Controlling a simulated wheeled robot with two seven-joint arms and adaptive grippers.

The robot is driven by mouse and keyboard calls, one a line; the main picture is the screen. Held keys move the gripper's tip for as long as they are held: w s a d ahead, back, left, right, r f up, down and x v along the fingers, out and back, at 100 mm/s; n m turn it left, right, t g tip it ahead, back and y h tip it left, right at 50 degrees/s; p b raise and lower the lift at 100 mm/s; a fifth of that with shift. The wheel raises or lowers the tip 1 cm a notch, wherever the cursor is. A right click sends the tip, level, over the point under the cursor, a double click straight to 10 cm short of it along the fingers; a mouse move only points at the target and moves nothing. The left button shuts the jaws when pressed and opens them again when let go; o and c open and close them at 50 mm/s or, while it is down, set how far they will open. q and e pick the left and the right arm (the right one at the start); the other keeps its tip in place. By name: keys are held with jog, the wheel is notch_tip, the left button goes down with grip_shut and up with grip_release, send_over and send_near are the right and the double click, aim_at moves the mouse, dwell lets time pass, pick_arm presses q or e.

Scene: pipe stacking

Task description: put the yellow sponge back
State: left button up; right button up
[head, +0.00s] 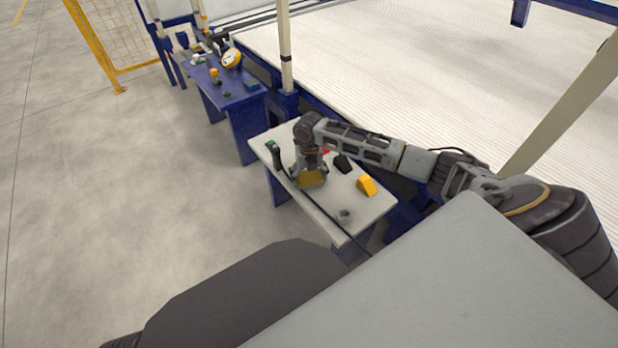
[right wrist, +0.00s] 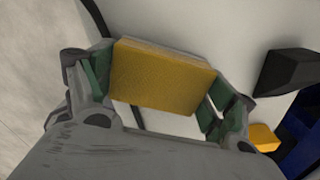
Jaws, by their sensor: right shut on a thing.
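The yellow sponge (right wrist: 160,78) is a flat rectangular block between the green-padded fingers of my right gripper (right wrist: 155,100), which is shut on it. In the head view the sponge (head: 312,178) shows below my right gripper (head: 308,170), over the white-topped table (head: 368,211). I cannot tell whether the sponge touches the tabletop. My left gripper is not in view.
A yellow-orange block (head: 367,185), a black object (head: 342,163) and a small grey round piece (head: 346,215) are on the table. A black-and-green tool (head: 274,155) is at its left edge. A blue table (head: 228,92) with several items stands behind.

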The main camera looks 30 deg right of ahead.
dwell(0.3)
jog(key=o, duration=0.7)
jog(key=shift+o, duration=1.2)
